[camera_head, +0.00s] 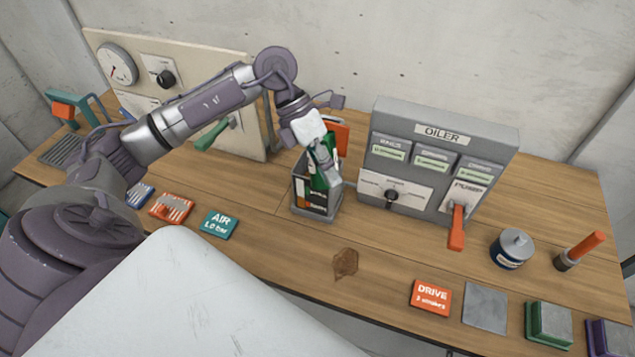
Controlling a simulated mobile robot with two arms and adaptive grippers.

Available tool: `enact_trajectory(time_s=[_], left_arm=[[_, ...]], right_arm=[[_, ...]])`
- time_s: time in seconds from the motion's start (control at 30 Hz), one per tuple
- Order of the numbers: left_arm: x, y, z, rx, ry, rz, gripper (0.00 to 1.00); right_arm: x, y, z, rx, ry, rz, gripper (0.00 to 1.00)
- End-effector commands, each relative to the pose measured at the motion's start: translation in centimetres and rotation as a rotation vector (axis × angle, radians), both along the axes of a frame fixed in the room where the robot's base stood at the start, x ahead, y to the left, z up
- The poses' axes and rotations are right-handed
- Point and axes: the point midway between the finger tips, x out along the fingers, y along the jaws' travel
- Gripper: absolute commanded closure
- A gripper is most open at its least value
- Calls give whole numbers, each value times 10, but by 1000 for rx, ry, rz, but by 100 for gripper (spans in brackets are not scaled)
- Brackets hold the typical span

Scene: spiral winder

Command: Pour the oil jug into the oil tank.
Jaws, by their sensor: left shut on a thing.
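My left gripper (328,171) is over a grey open-topped holder (302,210) in the middle of the table. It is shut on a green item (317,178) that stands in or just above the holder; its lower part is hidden. I cannot tell whether the green item is a jug. A grey box marked OILER (445,150) stands right of the holder, with labelled panels, a dark knob and an orange-handled lever (456,233). A small dark blue can (512,248) with a grey top stands right of it; I cannot tell whether it is the jug or the tank. My right gripper is out of view.
An orange item (339,132) shows behind the gripper. A gauge panel (190,85) with a green lever stands at the back left. An AIR card (220,223), a DRIVE card (430,297) and a brown stain (345,263) lie in front.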

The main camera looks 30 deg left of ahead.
Motion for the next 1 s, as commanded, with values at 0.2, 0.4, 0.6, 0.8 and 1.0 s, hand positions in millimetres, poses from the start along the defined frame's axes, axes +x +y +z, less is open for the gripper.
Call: enact_trajectory(time_s=[0.2, 0.4, 0.6, 0.8, 1.0], left_arm=[[0, 0, 1, -1, -1, 0, 100], [2, 1, 5, -50, 51, 3, 100], [2, 2, 9, -112, 116, 0, 100], [2, 2, 9, -112, 115, 0, 100], [2, 2, 9, -111, 115, 0, 100]], right_arm=[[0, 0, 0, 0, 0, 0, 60], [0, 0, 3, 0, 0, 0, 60], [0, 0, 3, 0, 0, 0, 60], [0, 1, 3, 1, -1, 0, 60], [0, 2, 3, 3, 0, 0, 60]])
